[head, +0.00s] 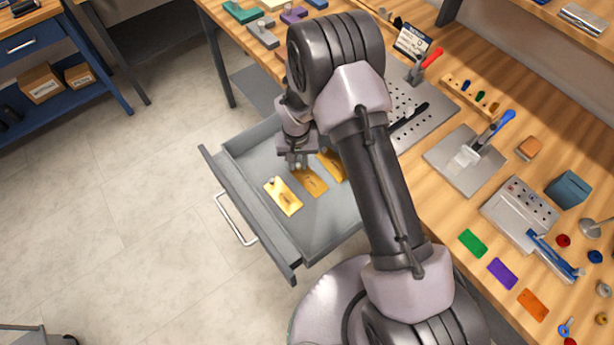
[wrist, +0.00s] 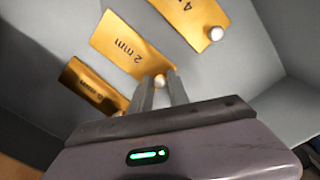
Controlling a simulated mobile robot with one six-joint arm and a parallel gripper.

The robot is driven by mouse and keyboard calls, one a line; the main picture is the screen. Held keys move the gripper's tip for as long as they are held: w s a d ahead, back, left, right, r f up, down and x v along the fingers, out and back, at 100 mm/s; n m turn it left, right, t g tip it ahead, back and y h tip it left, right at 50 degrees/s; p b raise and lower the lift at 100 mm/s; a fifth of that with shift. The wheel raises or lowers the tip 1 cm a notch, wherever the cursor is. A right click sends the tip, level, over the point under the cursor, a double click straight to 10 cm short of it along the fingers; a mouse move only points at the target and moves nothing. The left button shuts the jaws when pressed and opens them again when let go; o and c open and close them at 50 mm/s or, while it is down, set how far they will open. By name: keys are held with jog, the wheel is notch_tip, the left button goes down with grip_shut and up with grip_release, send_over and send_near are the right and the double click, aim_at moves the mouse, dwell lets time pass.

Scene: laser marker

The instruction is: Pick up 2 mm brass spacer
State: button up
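The 2 mm brass spacer (wrist: 128,46) is a flat gold plate with black "2 mm" lettering and a small pale knob at its near end. It lies between two similar plates in an open grey drawer; it appears to be the middle plate (head: 313,183) in the head view. My gripper (wrist: 160,80) points down into the drawer at this knob. Its two fingers are apart, with the knob showing at or just beyond the gap between their tips; I cannot tell whether they touch it. In the head view my gripper (head: 297,163) is over the knob end of the middle plate.
A plate marked "4" (wrist: 191,18) and another plate with unclear lettering (wrist: 92,84) lie close on either side. The drawer (head: 252,205) has raised walls around them. The wooden bench (head: 437,178) beside it holds fixtures, clamps and coloured tags.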

grip_shut()
jog(key=shift+r, duration=0.15)
